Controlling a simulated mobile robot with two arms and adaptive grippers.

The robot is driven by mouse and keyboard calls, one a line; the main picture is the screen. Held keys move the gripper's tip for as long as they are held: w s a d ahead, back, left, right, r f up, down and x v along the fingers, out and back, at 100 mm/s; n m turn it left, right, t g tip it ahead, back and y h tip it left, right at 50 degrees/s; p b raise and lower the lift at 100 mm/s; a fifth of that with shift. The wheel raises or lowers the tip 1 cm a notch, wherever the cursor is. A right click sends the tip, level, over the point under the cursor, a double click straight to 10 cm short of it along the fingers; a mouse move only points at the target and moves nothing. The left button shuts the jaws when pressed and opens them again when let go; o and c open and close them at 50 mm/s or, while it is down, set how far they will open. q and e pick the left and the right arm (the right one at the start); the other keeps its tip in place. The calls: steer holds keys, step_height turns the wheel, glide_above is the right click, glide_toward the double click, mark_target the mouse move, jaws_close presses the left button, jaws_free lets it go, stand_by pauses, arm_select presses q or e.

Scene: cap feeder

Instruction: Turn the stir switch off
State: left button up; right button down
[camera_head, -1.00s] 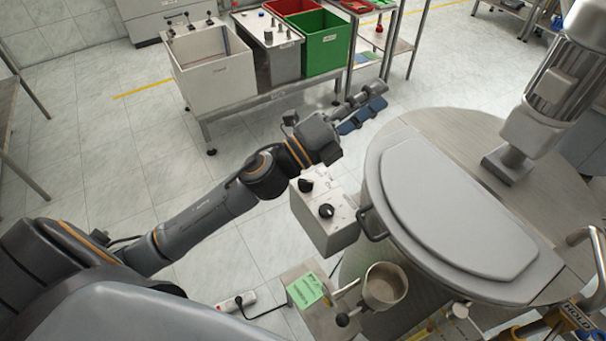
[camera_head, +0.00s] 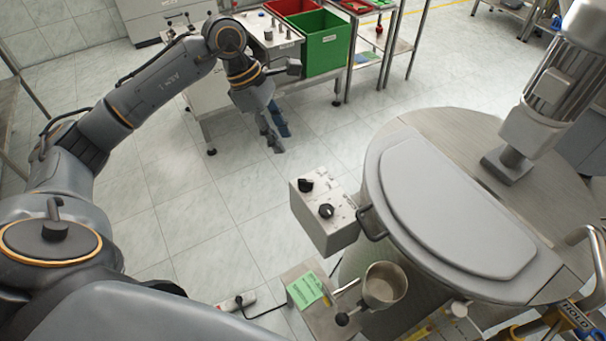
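A pale control box (camera_head: 327,215) is mounted on the left side of the large round steel vessel (camera_head: 455,205). It carries two black knobs, an upper-left one (camera_head: 306,185) and a lower-right one (camera_head: 326,211). Their labels are too small to read, so I cannot tell which is the stir switch. My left gripper (camera_head: 276,138) hangs over the floor, up and to the left of the box, apart from it. Its fingers point down and look narrow; whether they are open or shut is unclear. My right gripper is not in view.
A cup-shaped steel container (camera_head: 383,285) and a green label (camera_head: 306,290) are below the box. The floor left of the box is clear.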

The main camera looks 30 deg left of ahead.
mark_target(306, 180)
arm_select(q)
steer(key=p+x, duration=0.4)
steer(key=x, duration=0.8)
steer(key=shift+d, duration=0.2)
steer(key=shift+d+f, duration=0.2)
steer(key=shift+f, duration=0.4)
jaws_close()
